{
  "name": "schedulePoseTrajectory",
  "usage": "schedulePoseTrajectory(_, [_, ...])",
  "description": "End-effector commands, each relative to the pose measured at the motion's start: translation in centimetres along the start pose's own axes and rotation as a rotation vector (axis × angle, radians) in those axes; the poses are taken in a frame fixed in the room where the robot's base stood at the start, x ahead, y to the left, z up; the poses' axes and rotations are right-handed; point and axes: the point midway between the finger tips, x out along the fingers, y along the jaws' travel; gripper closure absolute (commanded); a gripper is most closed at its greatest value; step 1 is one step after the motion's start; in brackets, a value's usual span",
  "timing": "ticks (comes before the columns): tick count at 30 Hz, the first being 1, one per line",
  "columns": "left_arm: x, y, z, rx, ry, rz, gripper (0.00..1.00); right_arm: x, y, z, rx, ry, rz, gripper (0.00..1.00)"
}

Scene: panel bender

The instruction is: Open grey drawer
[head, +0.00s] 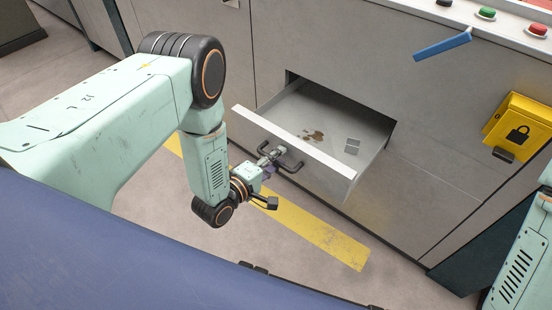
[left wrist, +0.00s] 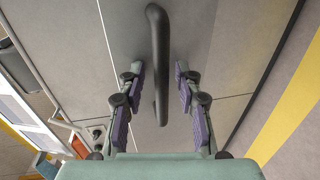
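The grey drawer (head: 345,125) stands pulled out from the grey machine front in the head view. Its front has a pale top edge and a dark bar handle (head: 291,164). The handle also shows in the left wrist view (left wrist: 158,50), running lengthwise between the fingers. My left gripper (head: 268,163) is at the handle; in the left wrist view (left wrist: 159,70) its two purple-padded fingers stand apart, with a gap on each side of the bar. My right gripper is out of view; only part of my right arm shows at the right edge.
Inside the drawer lie a brown patch and small grey pieces. A blue lever (head: 442,46), green and red buttons (head: 538,29) and a yellow lock box (head: 519,124) are on the machine. A yellow floor stripe (head: 322,238) runs below the drawer.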

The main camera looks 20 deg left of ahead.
Motion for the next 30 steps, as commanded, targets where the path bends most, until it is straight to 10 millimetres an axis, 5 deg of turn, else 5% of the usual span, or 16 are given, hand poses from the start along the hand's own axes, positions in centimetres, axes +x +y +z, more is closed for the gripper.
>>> schedulePoseTrajectory(8, [-0.6, -0.2, 0.0, -0.002, 0.001, -0.005, 0.66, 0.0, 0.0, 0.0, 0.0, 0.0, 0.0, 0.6])
schedulePoseTrajectory(21, [-8.8, -0.2, -0.1, -0.004, 0.004, -0.006, 0.66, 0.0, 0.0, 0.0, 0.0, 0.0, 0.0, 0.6])
schedulePoseTrajectory(30, [-11.8, -0.1, 0.0, -0.001, 0.0, -0.002, 0.66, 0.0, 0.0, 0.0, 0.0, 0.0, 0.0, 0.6])
